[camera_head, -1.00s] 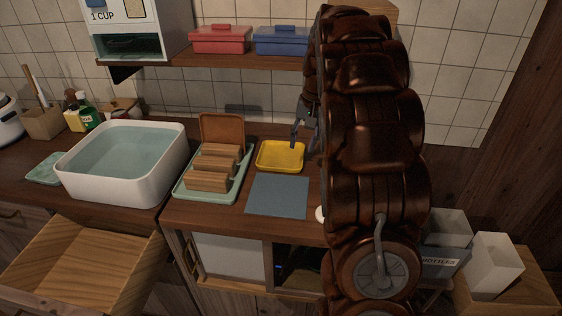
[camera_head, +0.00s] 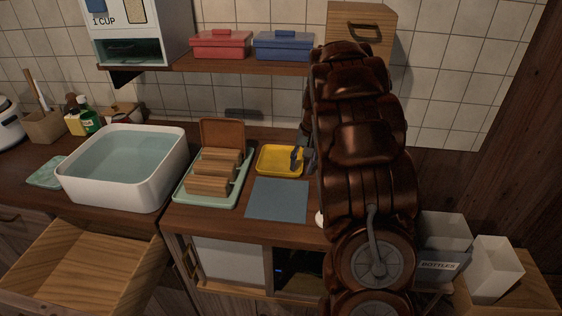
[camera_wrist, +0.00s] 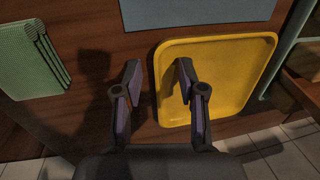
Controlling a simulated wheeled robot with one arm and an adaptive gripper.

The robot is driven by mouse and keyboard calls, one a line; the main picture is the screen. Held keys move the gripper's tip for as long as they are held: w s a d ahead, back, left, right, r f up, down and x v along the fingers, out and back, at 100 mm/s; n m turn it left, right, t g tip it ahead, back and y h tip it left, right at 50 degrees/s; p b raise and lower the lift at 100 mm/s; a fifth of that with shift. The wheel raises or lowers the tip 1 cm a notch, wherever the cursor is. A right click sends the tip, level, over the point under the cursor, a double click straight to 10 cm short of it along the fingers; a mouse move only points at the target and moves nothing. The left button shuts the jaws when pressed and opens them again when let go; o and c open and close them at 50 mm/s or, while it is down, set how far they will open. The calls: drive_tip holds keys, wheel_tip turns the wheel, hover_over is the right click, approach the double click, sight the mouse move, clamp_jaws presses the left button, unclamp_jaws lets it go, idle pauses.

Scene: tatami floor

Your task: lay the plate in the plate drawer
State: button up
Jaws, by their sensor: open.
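The plate, a yellow square dish with a raised rim (camera_head: 270,160), lies flat on the wooden counter; it also shows in the wrist view (camera_wrist: 225,75). My gripper (camera_head: 299,157) is at its right side in the head view. In the wrist view my gripper (camera_wrist: 158,70) is open, one finger over the plate and the other over bare counter, with the rim between them. I cannot tell whether the fingers touch it. An open wooden drawer (camera_head: 75,262) stands at the lower left, its visible inside empty; I cannot read a label on it.
A green tray (camera_head: 212,203) with wooden blocks stands just left of the plate, a blue-grey mat (camera_head: 278,200) in front. A white water basin (camera_head: 115,190) is farther left. A shelf (camera_head: 185,62) with red and blue boxes hangs above the counter.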

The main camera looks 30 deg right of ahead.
drive_tip(key=shift+f, duration=0.15)
clamp_jaws()
idle(0.5)
